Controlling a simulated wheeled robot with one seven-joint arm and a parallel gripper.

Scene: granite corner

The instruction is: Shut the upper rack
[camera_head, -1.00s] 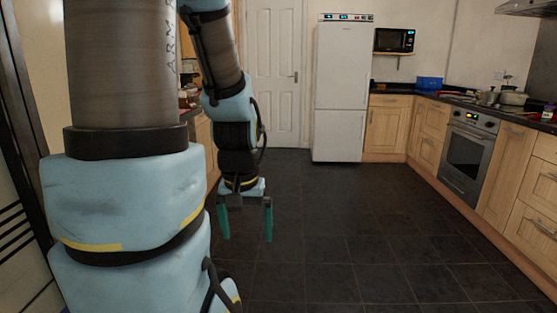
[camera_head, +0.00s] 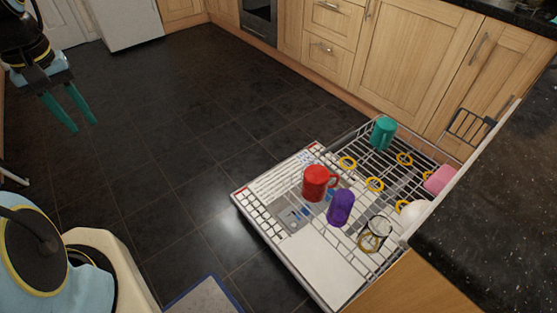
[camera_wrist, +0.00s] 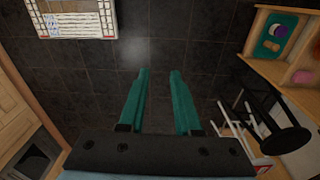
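The upper rack (camera_head: 376,160) is a wire rack pulled out of the dishwasher under the dark counter, at the right of the head view. A red mug (camera_head: 315,183), a purple mug (camera_head: 341,208), a teal mug (camera_head: 382,133), a pink item (camera_head: 439,180) and several yellow rings show in and around it. Which tier some pieces sit in is unclear. The white dishwasher door (camera_head: 325,268) is down. My gripper (camera_head: 84,126) is at the upper left of the head view, far from the rack. Its teal fingers are apart and empty, also in the wrist view (camera_wrist: 159,71).
Dark tiled floor (camera_head: 190,120) lies clear between my gripper and the dishwasher. Wooden cabinets (camera_head: 415,60) line the back. The granite counter (camera_head: 500,215) overhangs the right side. In the wrist view, a dark stool (camera_wrist: 285,138) stands at the right.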

